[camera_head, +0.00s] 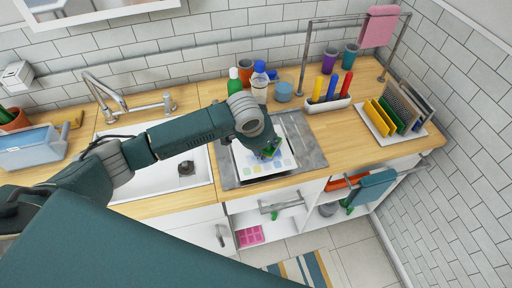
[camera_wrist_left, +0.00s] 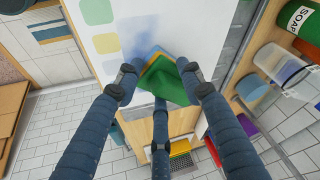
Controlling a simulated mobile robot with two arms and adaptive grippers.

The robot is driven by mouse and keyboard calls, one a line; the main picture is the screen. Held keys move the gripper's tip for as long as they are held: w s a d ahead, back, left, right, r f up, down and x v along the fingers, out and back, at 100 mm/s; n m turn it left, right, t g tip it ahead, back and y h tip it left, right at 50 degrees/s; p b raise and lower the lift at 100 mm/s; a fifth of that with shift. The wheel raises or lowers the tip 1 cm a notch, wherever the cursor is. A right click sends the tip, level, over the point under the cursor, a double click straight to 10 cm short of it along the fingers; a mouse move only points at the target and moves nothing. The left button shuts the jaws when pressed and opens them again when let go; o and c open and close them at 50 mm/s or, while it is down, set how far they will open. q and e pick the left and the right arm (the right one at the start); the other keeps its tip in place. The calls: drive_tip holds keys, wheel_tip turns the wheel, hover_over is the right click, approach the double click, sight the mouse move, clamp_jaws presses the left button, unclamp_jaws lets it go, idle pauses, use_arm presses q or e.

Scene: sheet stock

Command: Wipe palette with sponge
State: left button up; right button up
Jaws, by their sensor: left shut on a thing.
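The palette (camera_head: 246,164) is a white board with pale coloured squares, lying on a grey metal panel right of the sink. It also shows in the left wrist view (camera_wrist_left: 142,22), with yellow, green and blue patches along its left part. My left gripper (camera_head: 268,150) is over the palette's right half, pointing down. In the left wrist view its fingers are closed around a green sponge (camera_wrist_left: 172,84) with orange and blue edges. The sponge appears at the palette's surface; I cannot tell whether it touches. The arm hides part of the palette. My right gripper is not in view.
A sink (camera_head: 160,188) lies left of the palette. Some counter right of the palette is clear.

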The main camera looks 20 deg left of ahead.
sight(249, 165)
use_arm(q)
drive_tip(key=shift+w+d+f, duration=0.1)
drive_tip(key=shift+w+d, duration=0.25)
drive_tip(key=shift+d, duration=0.25)
drive_tip(key=shift+s+d, duration=0.5)
drive_tip(key=shift+s, duration=0.35)
drive_tip(key=shift+s+d, duration=0.45)
drive_tip(key=shift+s, duration=0.35)
drive_tip(key=shift+a, duration=0.1)
drive_tip(key=shift+s+a, duration=0.2)
drive_tip(key=shift+a, duration=0.05)
drive_tip(key=shift+s+a, duration=0.7)
drive_tip(key=shift+a, duration=0.3)
drive_tip(key=shift+s+a, duration=0.65)
drive_tip(key=shift+a, duration=0.35)
drive_tip(key=shift+s+a, duration=0.7)
drive_tip(key=shift+a, duration=0.3)
drive_tip(key=shift+c, duration=0.2)
drive_tip(key=shift+w, duration=0.1)
